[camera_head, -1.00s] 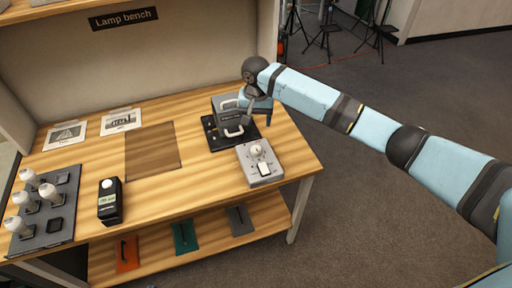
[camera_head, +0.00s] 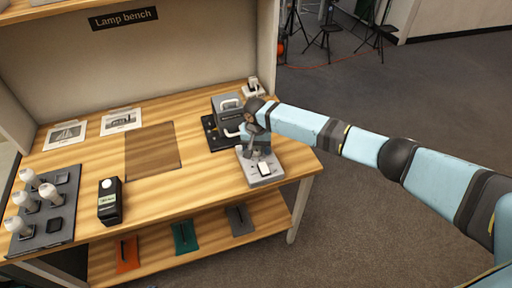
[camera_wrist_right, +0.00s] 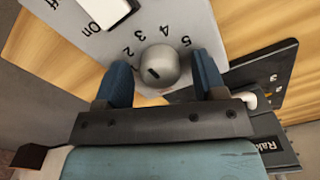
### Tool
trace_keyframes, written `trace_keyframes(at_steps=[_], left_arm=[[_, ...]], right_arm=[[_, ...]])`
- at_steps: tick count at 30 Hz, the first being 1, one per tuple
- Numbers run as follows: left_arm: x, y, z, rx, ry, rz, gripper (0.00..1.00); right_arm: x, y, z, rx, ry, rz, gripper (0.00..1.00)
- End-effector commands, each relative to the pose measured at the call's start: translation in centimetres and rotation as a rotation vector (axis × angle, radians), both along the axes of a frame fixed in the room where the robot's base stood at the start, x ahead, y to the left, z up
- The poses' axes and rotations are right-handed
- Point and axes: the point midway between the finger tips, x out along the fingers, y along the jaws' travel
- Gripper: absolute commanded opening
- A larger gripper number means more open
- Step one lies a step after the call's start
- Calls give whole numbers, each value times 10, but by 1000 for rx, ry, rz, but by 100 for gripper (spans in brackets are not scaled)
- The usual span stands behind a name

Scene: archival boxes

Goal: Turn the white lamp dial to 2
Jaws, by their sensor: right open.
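The white lamp dial (camera_wrist_right: 158,62) is a round pale knob on a light grey control box (camera_head: 266,178). Printed numbers 2, 3, 4 and 5 show upside down around it in the right wrist view. A short dark mark lies on the knob's lower face; I cannot tell which number it indicates. My right gripper (camera_head: 257,150) is over the box in the head view, hiding the dial there. In the wrist view its two blue fingers are open, one on each side of the knob, with visible gaps. My left gripper is not in view.
A white On/Off switch (camera_wrist_right: 108,8) sits on the same box. A grey box with a handle (camera_head: 229,117) stands on a black base close behind. A black device (camera_head: 110,205) and a tray of bulbs (camera_head: 58,222) are left. Middle bench is mostly clear.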

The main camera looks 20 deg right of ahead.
Motion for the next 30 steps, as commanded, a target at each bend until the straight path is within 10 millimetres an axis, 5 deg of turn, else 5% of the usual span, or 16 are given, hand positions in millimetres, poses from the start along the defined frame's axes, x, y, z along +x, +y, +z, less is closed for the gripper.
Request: trace_keyframes(at_steps=[3, 9, 20, 30], left_arm=[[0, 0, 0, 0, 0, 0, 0], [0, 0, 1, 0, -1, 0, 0], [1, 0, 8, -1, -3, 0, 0], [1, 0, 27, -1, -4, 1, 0]], right_arm=[[0, 0, 0, 0, 0, 0, 62], [0, 0, 0, 0, 0, 0, 16], [0, 0, 2, 0, 0, 48, 15], [0, 0, 4, 1, 2, 275, 15]])
